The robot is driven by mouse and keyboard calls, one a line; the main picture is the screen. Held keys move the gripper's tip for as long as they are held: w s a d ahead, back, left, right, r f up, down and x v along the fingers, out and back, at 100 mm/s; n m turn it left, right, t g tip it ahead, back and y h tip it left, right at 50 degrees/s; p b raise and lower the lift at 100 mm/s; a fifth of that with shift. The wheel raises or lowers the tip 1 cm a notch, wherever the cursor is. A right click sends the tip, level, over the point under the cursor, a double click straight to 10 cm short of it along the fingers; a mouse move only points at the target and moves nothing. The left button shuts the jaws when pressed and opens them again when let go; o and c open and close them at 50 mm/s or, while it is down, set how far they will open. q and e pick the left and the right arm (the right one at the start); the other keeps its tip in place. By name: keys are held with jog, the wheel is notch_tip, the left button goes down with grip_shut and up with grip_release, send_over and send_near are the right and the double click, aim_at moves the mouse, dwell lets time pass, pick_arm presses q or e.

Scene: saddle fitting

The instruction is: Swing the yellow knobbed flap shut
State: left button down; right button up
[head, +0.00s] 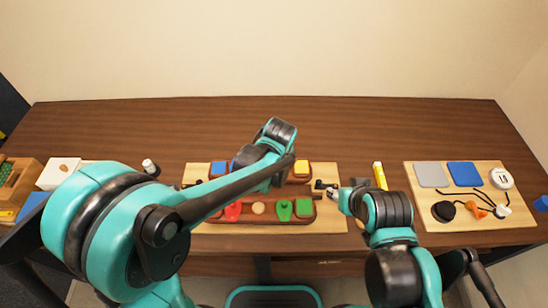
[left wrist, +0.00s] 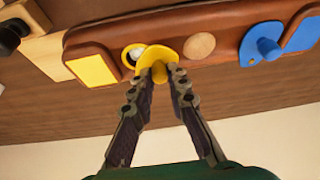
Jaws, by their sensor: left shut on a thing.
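The yellow knobbed flap (left wrist: 152,52) shows in the left wrist view on a brown leather-like strip (left wrist: 215,22). It sits beside a round opening (left wrist: 131,55) with something white in it, and covers part of that opening. My left gripper (left wrist: 161,75) is shut on the flap's yellow knob. In the head view my left arm hides the flap and the left fingertips. My right gripper (head: 333,191) is at the right edge of the middle board, away from the flap; its jaws are too small to read.
A yellow square (left wrist: 93,70), a wooden disc (left wrist: 199,45) and a blue knobbed flap (left wrist: 262,42) lie along the strip. The middle board (head: 335,222) holds red and green pieces in front. A board with pads and cords (head: 487,220) is at right; boxes (head: 22,178) are at left.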

pick_arm(q)
jog(key=n, duration=0.1)
jog(key=d+n+y, duration=0.1)
jog(key=n, duration=0.2)
jog(key=shift+s+d+n+g+y, duration=0.25)
jog(key=shift+s+n+g+y, duration=0.05)
jog(key=shift+y, duration=0.1)
jog(key=shift+d+n+g+y, duration=0.2)
jog(key=shift+d+n+y, duration=0.1)
jog(key=shift+n, duration=0.65)
jog(key=shift+d+n+g+y, duration=0.2)
jog(key=shift+d+n+y, duration=0.1)
jog(key=shift+n, duration=0.65)
jog(key=c, duration=1.5)
grip_release()
jog(key=v, duration=1.2)
